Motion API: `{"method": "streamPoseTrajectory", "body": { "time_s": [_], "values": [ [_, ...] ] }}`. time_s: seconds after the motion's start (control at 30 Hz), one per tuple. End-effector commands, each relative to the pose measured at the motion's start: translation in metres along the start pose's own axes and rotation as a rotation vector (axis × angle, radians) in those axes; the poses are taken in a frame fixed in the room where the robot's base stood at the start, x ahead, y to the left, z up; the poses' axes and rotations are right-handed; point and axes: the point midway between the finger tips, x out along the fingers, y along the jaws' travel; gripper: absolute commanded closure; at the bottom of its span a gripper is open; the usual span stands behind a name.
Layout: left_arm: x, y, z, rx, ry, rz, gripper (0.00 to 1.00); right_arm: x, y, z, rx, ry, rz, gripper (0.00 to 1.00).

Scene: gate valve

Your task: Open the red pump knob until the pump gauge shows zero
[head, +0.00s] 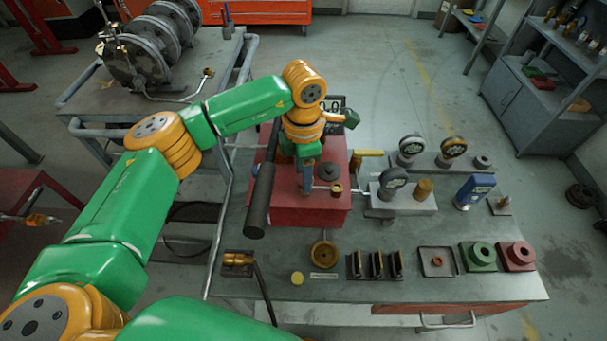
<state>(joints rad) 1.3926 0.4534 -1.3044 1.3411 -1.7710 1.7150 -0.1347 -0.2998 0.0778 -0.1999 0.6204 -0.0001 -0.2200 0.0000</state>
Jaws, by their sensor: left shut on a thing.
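The red pump (325,212) is a box-shaped body on the grey workbench, with a long black lever (261,195) along its left side. My left gripper (306,185) points down over the pump top and is shut, apparently on the pump knob. The knob itself is hidden by the fingers, so I cannot see its turn. The pump gauge (334,103) is a dark display behind my left wrist. It is partly covered, and I cannot read its full value with certainty. My right gripper is out of view.
A grey block (415,203) with round gauges stands right of the pump on the bench (390,290). A blue device (474,190), green block (478,257) and red block (516,256) are farther right. A brass ring (323,254) and several dark clamps lie in front.

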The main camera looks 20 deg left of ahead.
Motion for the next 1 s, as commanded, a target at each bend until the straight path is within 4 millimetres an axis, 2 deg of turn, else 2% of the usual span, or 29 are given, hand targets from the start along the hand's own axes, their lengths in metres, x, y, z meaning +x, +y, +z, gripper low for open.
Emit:
{"method": "streamPoseTrajectory", "body": {
  "time_s": [0.4, 0.97, 1.0],
  "values": [
    [0.0000, -0.0001, 0.0005, -0.208, -0.003, 0.002, 1.00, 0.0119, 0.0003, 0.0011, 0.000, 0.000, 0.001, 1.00],
    [-0.0012, -0.0001, 0.0005, -0.246, -0.003, 0.001, 1.00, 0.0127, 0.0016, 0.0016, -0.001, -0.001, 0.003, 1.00],
    [-0.0012, -0.0001, 0.0005, -0.246, -0.003, 0.002, 0.52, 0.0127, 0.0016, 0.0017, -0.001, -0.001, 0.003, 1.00]
  ]
}}
